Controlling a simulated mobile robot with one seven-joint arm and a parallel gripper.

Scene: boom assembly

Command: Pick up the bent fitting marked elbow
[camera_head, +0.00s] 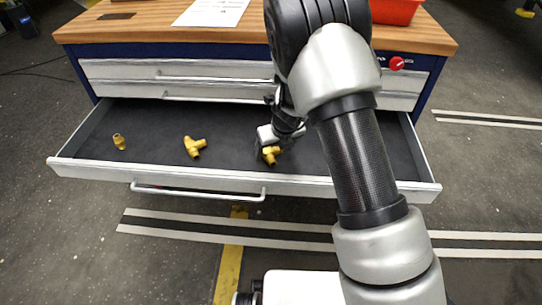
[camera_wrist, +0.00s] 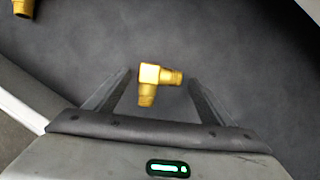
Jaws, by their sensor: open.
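A brass elbow fitting (camera_wrist: 151,77) with two threaded ends at a right angle lies on the dark drawer floor. In the wrist view it sits between the tips of my gripper (camera_wrist: 157,78), whose fingers are open on either side of it with gaps left and right. In the head view the elbow fitting (camera_head: 270,153) shows just below my gripper (camera_head: 268,146), partly hidden by it. No marking can be read on the fitting.
The open drawer (camera_head: 105,178) also holds a brass tee-shaped fitting (camera_head: 194,146) left of my gripper and a small straight brass fitting (camera_head: 119,141) farther left. The workbench top (camera_head: 120,32) bears a white paper (camera_head: 212,11) and a red bin (camera_head: 396,10).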

